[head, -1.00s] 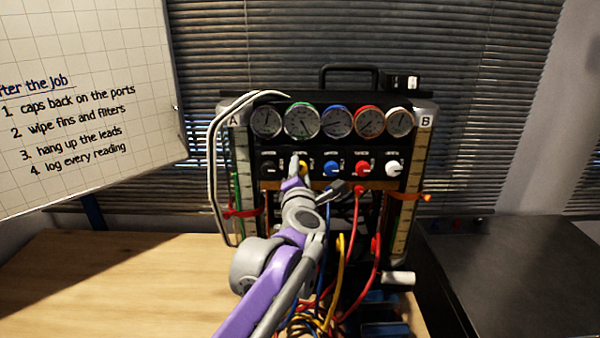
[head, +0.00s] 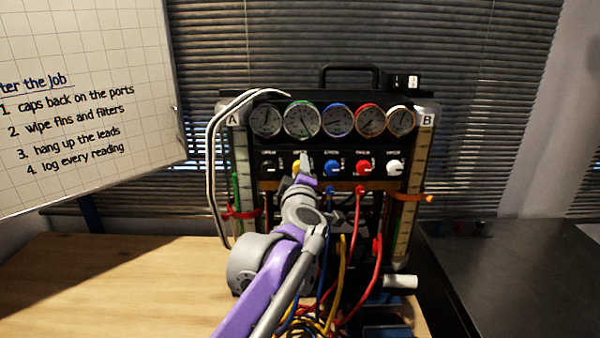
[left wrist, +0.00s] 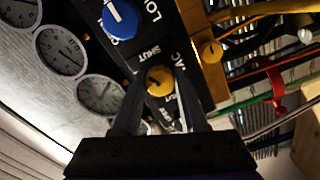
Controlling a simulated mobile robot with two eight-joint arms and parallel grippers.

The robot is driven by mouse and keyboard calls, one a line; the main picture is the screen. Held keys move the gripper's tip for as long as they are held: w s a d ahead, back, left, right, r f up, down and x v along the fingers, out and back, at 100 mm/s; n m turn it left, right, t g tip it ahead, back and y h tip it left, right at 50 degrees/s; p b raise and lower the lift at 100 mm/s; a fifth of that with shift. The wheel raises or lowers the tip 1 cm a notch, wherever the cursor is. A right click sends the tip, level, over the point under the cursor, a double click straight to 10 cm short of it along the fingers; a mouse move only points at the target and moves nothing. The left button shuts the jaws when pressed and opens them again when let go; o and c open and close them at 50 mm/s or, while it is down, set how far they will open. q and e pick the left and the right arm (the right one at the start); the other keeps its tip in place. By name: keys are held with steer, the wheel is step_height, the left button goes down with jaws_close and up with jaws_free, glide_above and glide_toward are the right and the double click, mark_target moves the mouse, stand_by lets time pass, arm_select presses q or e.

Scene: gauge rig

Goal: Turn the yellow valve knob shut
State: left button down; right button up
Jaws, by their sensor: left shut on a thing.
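The yellow valve knob (head: 298,167) is the second knob from the left in the row on the gauge rig (head: 335,186). My left gripper (head: 303,163) reaches up to it from below and partly covers it in the head view. In the left wrist view the yellow knob (left wrist: 160,80) sits between the two fingertips of my left gripper (left wrist: 158,88), which are shut on it. Lettering is printed on the panel around the knob, but the knob's pointer is hard to make out. My right gripper is not in view.
A blue knob (head: 332,168) is right of the yellow one, a black knob (head: 268,167) left of it. Several gauges sit above. Red and yellow hoses (head: 378,255) hang below. A whiteboard (head: 85,100) stands at left; the wooden bench (head: 120,290) is clear there.

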arm_select(q)
steer(key=shift+m+b, duration=0.35)
steer(key=shift+m, duration=1.85)
steer(key=shift+c, duration=2.2)
jaws_free()
steer(key=s, duration=1.1)
steer(key=shift+b, duration=0.45)
